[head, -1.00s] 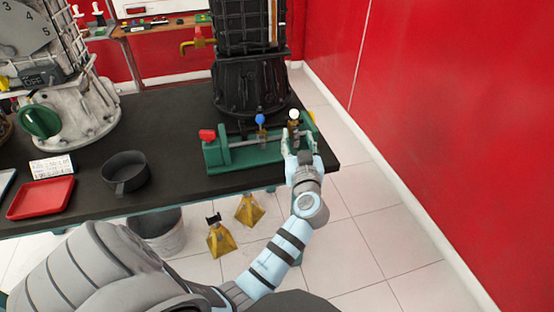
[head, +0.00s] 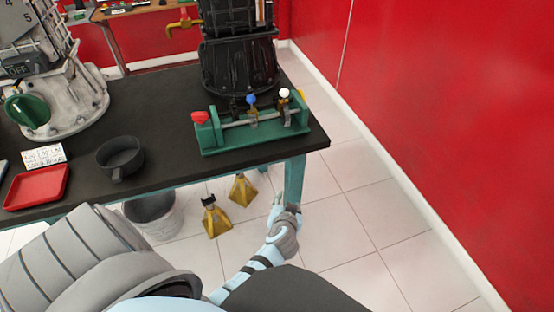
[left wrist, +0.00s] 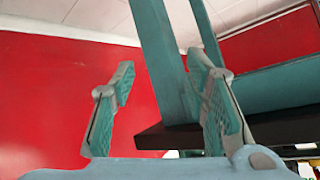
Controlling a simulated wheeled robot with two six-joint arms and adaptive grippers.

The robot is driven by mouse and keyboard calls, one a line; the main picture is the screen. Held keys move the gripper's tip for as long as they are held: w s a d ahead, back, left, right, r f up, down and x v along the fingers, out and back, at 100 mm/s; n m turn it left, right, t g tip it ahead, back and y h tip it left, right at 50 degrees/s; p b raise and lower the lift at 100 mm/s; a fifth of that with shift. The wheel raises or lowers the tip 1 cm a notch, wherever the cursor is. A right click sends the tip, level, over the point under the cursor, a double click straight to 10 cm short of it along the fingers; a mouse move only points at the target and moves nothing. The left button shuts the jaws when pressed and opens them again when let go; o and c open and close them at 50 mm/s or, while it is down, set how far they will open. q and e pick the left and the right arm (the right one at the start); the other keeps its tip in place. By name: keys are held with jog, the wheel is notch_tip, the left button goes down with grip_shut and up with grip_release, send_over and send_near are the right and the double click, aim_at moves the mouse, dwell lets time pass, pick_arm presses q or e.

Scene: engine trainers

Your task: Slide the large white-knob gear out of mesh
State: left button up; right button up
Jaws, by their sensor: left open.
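The white knob (head: 284,93) stands upright on its short stem above a dark brownish gear (head: 287,114) at the right part of the green stand (head: 240,137). A blue knob (head: 251,99) stands left of it on the same shaft, a gap between them. Whether the gears mesh is too small to tell. My left gripper (head: 283,206) is open and empty, below the table's front edge and apart from the stand. The left wrist view shows its two spread fingers (left wrist: 162,85) with nothing between them. My right gripper is not in view.
The stand has a red knob (head: 200,117) at its left end. The black table (head: 170,120) also carries a dark pan (head: 120,155), a red tray (head: 37,187) and large engine units. A teal table leg (head: 294,178) is close to my gripper. Yellow stands (head: 215,219) and a bucket are on the floor.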

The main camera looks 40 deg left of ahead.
pick_arm(q)
jog(key=s+d+f+m+g+h, duration=0.1)
jog(key=s+f+g, duration=0.1)
jog(key=s+f, duration=0.4)
jog(key=shift+s+f+h+p, duration=0.35)
jog(key=shift+f+h+p, duration=0.05)
jog(key=shift+f, duration=0.4)
